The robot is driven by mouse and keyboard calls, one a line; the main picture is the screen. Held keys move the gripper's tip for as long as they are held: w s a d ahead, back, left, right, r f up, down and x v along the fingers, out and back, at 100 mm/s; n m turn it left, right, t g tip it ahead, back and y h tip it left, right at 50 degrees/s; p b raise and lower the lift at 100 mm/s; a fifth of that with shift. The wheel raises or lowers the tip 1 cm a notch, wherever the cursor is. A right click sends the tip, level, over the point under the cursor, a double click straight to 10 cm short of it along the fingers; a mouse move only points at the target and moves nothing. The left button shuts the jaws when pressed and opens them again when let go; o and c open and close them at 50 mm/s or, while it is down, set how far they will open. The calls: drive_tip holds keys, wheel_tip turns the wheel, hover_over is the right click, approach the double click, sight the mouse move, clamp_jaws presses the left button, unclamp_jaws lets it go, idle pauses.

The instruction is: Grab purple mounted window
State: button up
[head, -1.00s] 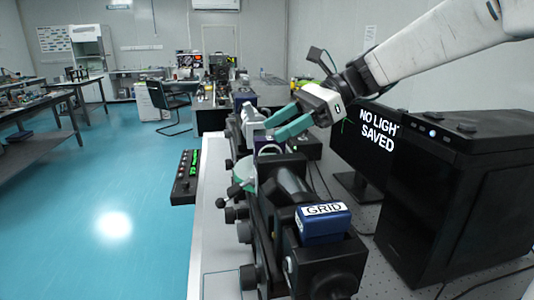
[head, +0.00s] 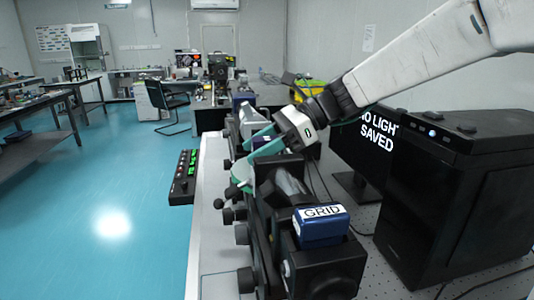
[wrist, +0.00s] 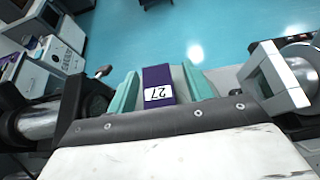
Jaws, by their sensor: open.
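The purple mounted window (wrist: 158,76) shows in the wrist view as a purple block with a white label reading 27, upside down in the picture. My gripper (wrist: 161,84) is open, with one green finger on each side of the purple block.
A blue block labelled GRID (head: 321,224) sits on the near black mount. A monitor (head: 362,150) and a black computer case (head: 458,195) stand to the right. In the wrist view a grey square-framed mount (wrist: 274,78) stands close right of the fingers.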

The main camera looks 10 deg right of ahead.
drive_tip(key=shift+c, duration=0.3)
clamp_jaws()
